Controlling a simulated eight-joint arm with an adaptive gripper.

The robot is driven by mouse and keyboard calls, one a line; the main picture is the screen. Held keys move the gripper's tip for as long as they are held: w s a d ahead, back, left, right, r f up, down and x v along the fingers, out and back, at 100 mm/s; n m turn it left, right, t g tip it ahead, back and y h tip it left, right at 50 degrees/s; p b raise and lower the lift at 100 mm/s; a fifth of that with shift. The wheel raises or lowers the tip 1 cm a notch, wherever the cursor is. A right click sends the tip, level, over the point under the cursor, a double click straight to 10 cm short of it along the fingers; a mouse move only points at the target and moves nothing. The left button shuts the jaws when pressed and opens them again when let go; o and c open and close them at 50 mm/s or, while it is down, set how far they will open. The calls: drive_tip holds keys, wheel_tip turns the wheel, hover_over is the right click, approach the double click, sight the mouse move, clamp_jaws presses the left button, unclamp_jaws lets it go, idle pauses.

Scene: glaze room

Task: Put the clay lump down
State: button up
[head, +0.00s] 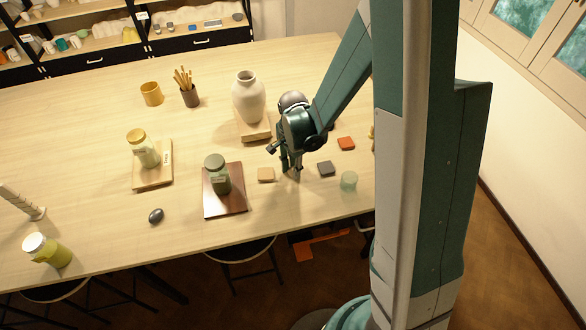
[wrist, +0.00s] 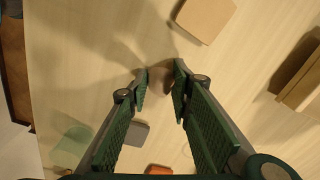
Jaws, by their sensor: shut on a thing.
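My gripper (head: 291,172) is low over the table, between a beige tile (head: 265,174) and a dark grey tile (head: 326,168). In the wrist view, its fingers (wrist: 160,80) are a short way apart, closed on the clay lump. The beige tile (wrist: 205,18) is beyond the fingertips in the wrist view, and the grey tile (wrist: 136,133) shows between the fingers.
A pale vase (head: 248,97) stands on a wooden block behind. A green jar (head: 217,175) on a reddish board is to the left. A dark pebble (head: 155,215) lies farther left, with bare table around it.

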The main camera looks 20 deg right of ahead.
drive_tip(key=shift+f, duration=0.2)
drive_tip(key=o, duration=0.9)
drive_tip(key=shift+r, duration=0.25)
wheel_tip(320, 180, up, 12)
idle(0.5)
idle(0.7)
